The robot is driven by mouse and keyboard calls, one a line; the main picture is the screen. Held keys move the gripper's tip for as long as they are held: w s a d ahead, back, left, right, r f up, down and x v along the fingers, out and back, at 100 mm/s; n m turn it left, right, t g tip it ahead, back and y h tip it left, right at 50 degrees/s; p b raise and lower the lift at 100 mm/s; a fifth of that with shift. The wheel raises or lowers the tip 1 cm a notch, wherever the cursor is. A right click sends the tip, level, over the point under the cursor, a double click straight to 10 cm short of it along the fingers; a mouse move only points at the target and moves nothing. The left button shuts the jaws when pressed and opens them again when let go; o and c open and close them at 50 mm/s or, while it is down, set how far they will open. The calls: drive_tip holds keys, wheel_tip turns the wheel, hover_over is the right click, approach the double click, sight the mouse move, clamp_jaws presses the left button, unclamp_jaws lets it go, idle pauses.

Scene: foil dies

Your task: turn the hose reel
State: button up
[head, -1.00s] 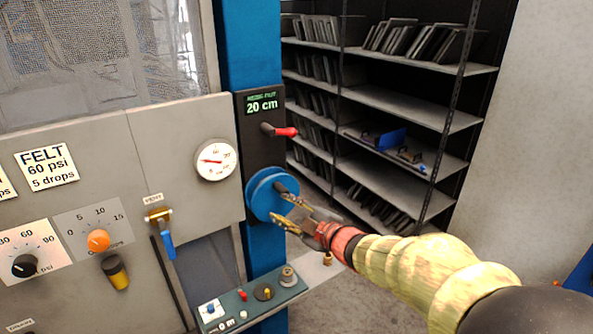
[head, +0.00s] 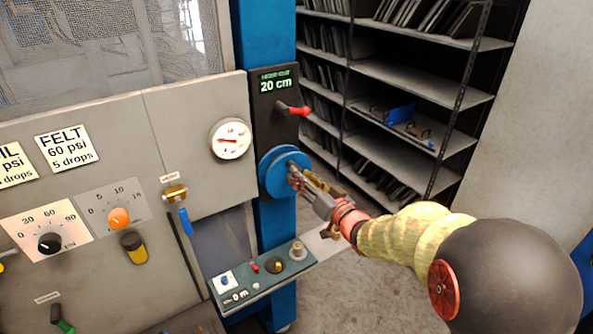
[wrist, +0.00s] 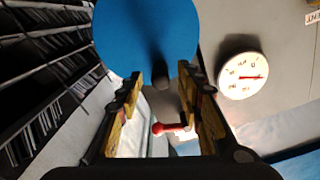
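The hose reel is a blue disc (head: 277,176) on the blue post, and it fills the top of the wrist view (wrist: 140,30). A dark handle peg (wrist: 160,72) sticks out from its face toward me. My gripper (head: 300,180) is in front of the reel, at its right side in the head view. In the wrist view its two fingers (wrist: 161,85) are open, with the end of the peg between the tips and gaps on both sides. A display (head: 276,84) above the reel reads 20 cm.
A red-tipped lever (head: 298,110) sits above the reel and a round gauge (head: 230,139) to its left. A small control panel (head: 245,290) juts out below. A blue-handled valve (head: 184,218) hangs at left. Metal shelves (head: 425,77) stand behind at right.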

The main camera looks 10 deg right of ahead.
drive_tip(key=shift+x, duration=1.85)
drive_tip(key=shift+c, duration=0.3)
clamp_jaws()
